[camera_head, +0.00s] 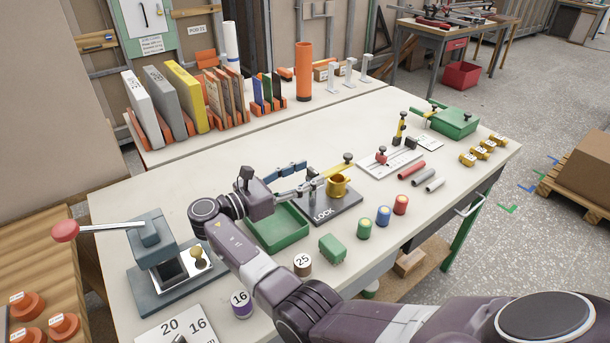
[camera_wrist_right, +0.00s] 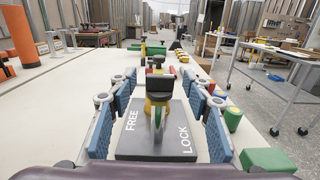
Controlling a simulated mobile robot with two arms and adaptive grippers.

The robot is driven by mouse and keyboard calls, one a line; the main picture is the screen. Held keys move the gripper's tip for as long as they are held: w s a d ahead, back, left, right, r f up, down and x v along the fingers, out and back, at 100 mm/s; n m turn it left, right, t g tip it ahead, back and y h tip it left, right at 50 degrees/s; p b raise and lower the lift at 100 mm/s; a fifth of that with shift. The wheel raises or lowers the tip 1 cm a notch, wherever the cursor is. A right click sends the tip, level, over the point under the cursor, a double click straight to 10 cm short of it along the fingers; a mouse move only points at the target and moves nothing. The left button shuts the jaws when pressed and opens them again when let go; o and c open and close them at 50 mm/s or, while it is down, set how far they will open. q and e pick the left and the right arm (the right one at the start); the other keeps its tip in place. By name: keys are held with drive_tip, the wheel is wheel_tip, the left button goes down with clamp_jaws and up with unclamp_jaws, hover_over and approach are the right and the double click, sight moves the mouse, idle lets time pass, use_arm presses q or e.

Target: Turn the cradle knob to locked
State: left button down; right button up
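In the right wrist view the plate (camera_wrist_right: 150,150) reads FREE on the left and LOCK on the right. There, the black knob (camera_wrist_right: 160,84) stands in the middle above a narrow upright bar pointing towards me, between the two words. My right gripper (camera_head: 307,178) is open; in the wrist view its blue pads (camera_wrist_right: 158,92) lie either side of the knob, apart from it. My left gripper is not in view.
A green tray (camera_head: 277,232) lies beside the plate under my right gripper. A green block (camera_head: 333,249) and several coloured cylinders (camera_head: 383,215) stand near the front edge. A lever press (camera_head: 158,258) is at left. A white plate with a small red-knobbed slide (camera_head: 390,162) lies beyond.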

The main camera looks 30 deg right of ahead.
wheel_tip(320, 180, up, 10)
idle(0.6)
drive_tip(key=shift+f, duration=0.15)
idle(0.4)
